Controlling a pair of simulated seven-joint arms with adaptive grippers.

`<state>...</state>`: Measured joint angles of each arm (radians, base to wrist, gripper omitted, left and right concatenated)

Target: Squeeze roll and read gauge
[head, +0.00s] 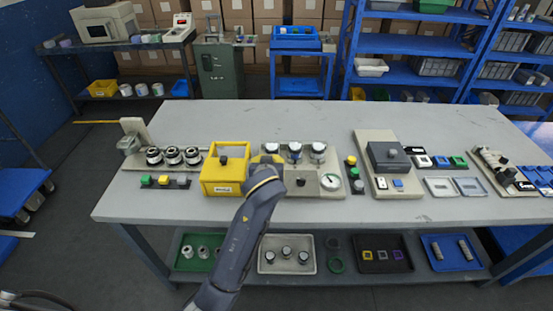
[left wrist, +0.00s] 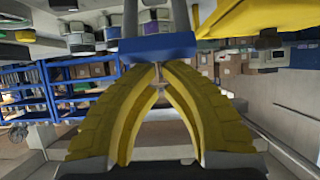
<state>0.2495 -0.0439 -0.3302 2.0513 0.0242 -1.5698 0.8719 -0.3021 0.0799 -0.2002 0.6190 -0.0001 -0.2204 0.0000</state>
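A pale station plate (head: 338,164) holds three white-topped round units in a row, the middle one with a blue band (head: 295,153). A round white dial gauge (head: 331,181) sits at its front right; the reading is too small to tell. A dark knob (head: 301,182) is beside it. My left gripper (head: 266,160) is over the plate's left end. In the left wrist view its yellow fingers (left wrist: 157,76) converge to closed tips. A blue block (left wrist: 158,47) between two grey posts is right at the tips; whether they touch is unclear. My right gripper is out of view.
A yellow box (head: 224,172) stands close left of my left gripper. Three dark-and-silver rollers (head: 173,156) and coloured buttons (head: 163,181) are farther left. A dark-topped press (head: 387,156) stands to the right. The table's front strip (head: 350,211) is clear.

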